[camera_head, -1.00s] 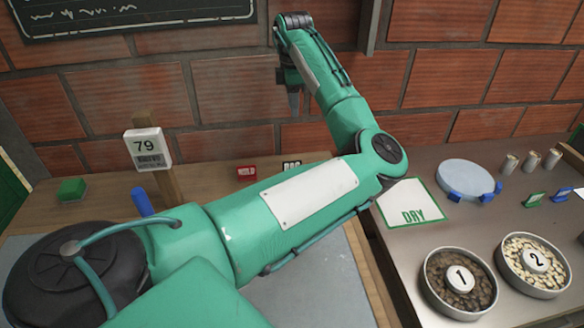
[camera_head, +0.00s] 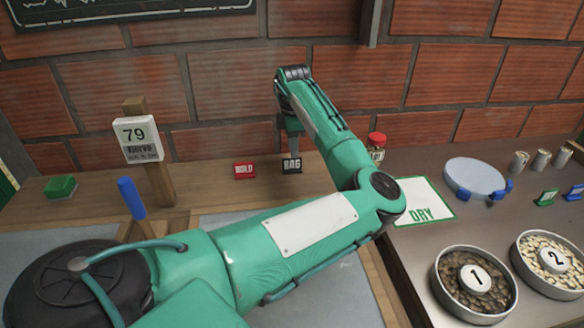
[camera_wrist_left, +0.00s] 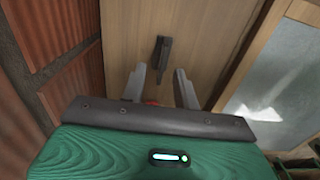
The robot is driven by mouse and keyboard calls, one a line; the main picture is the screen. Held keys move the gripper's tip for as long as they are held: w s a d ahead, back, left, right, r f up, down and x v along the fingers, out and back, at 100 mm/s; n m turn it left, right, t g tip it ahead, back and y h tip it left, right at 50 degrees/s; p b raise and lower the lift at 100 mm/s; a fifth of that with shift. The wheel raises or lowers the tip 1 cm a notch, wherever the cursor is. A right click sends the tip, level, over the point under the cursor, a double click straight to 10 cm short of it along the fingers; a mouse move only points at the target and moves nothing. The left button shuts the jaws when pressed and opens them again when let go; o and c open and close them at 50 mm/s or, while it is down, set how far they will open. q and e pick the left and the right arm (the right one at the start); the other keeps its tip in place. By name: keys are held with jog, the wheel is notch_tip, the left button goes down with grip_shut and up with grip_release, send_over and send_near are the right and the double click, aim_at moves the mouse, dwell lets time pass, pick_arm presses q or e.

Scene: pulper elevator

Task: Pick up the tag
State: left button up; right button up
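The task does not say which tag; two small lettered ones stand on the wooden counter by the brick wall. One is a black tag (camera_head: 292,166) with white letters like "BAG", the other a red tag (camera_head: 245,171) reading "HOLD". My left gripper (camera_head: 293,143) hangs pointing down just above the black tag. In the left wrist view my left gripper (camera_wrist_left: 160,80) is open, fingers apart with nothing between them. A dark slim thing (camera_wrist_left: 163,50), seemingly the black tag, lies beyond the fingertips. A red bit shows by the left finger, mostly hidden. My right gripper is not in view.
A post with a "79" card (camera_head: 138,138), a blue peg (camera_head: 131,198) and a green block (camera_head: 60,187) stand left. A red-lidded jar (camera_head: 376,146) is right of the gripper. A "DRY" mat (camera_head: 428,212) and numbered bowls (camera_head: 474,282) lie further right.

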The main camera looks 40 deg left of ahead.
aim_at(292, 170)
pick_arm(q)
jog(key=shift+s+f, duration=0.15)
jog(key=shift+f, duration=1.3)
jog(key=shift+s+f, duration=0.1)
jog(key=shift+f, duration=1.35)
grip_shut()
